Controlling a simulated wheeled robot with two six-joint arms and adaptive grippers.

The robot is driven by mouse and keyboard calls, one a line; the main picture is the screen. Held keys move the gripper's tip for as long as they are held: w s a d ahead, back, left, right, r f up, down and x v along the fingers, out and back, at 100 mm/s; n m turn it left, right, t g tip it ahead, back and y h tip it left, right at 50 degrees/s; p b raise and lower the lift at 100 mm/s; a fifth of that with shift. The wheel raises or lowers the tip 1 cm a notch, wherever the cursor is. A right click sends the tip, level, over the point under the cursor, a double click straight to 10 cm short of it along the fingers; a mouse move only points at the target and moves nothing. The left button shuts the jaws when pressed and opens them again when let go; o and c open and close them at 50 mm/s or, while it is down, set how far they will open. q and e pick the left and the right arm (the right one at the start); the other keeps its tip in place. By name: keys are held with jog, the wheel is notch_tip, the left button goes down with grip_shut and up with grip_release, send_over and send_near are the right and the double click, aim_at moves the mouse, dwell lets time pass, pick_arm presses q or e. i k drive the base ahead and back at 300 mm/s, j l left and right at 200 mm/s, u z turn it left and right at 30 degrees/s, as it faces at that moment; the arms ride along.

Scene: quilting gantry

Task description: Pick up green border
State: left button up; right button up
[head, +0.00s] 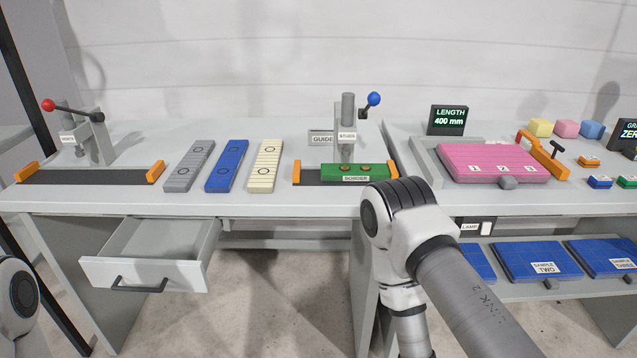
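The green border (333,171) is a flat green block with a "BORDER" label and brown round studs on top. It lies on a dark strip between orange end stops, below a grey post press (347,130) with a blue-knobbed lever. My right arm's joint is in front of its right end and hides part of that area. My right arm bends down below the table edge, and its gripper is out of the frame. Only a piece of my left arm shows at the lower left, and its gripper is out of the frame.
Grey (189,166), blue (227,166) and cream (265,166) strips lie to the left. An open drawer (150,255) juts out below the table. A pink block (492,160) lies in a tray at right. A red-knobbed lever press (90,135) stands at far left.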

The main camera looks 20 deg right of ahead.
aim_at(329, 173)
jog(key=i+l+z, duration=0.1)
jog(key=l+z, duration=0.15)
jog(key=i+l+z, duration=0.1)
jog(key=l+z, duration=0.15)
jog(key=l, duration=0.25)
jog(key=i+l+z, duration=0.2)
jog(key=l, duration=0.15)
jog(key=i+l+z, duration=0.1)
jog(key=l+z, duration=0.15)
